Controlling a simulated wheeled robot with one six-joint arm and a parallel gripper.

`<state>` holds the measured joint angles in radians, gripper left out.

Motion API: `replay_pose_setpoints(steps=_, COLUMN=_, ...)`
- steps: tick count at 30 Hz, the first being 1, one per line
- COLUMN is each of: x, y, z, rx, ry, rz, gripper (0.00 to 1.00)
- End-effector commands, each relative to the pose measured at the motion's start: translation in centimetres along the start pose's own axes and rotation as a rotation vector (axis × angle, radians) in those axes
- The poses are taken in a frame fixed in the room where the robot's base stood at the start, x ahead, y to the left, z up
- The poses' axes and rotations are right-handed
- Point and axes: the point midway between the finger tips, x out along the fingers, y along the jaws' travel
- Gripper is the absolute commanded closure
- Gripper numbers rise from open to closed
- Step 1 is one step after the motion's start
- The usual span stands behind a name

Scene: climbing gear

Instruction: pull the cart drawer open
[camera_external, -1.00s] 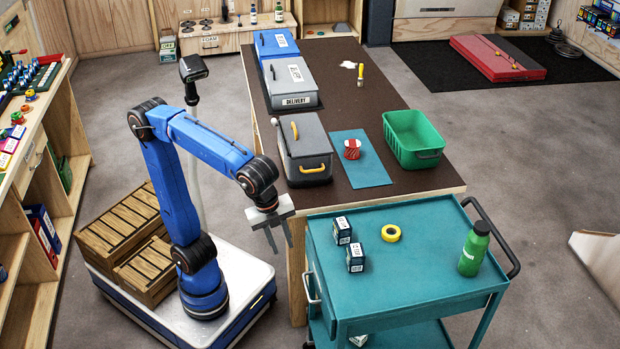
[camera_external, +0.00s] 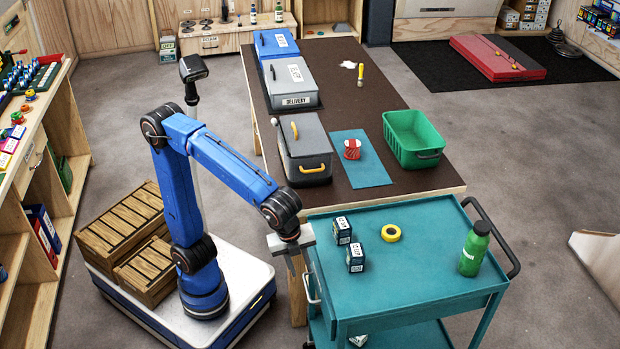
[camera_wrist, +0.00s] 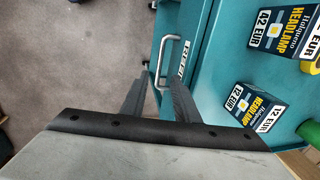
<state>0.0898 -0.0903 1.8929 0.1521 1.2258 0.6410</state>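The teal cart (camera_external: 400,285) stands at the front right, its left side facing my arm. Its pale metal drawer handle (camera_external: 311,289) is on that side and also shows in the wrist view (camera_wrist: 163,62), beside a white label. The drawer looks shut against the cart body. My gripper (camera_external: 299,284) is beside the cart's left edge, pointing down, near the handle. In the wrist view its two fingers (camera_wrist: 155,87) are spread with nothing held, and the handle's near end appears close to the right fingertip. I cannot tell whether they touch.
Two headlamp boxes (camera_external: 343,231) (camera_external: 355,258), yellow tape (camera_external: 391,233) and a green bottle (camera_external: 474,249) stand on the cart top. The dark table (camera_external: 400,95) adjoins behind. Wooden crates (camera_external: 120,226) sit on my base. Grey floor shows beside the cart in the wrist view.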

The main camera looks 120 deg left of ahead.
Motion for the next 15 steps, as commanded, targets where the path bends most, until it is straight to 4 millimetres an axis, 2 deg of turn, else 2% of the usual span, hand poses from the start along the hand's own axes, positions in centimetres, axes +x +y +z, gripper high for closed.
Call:
replay_pose_setpoints(steps=9, x=5.5, y=0.0, z=0.1, rx=0.000, ry=-0.002, rz=0.002, gripper=0.72)
replay_pose_setpoints(steps=15, x=7.6, y=0.0, z=0.0, rx=0.000, ry=-0.001, rz=0.000, gripper=0.72)
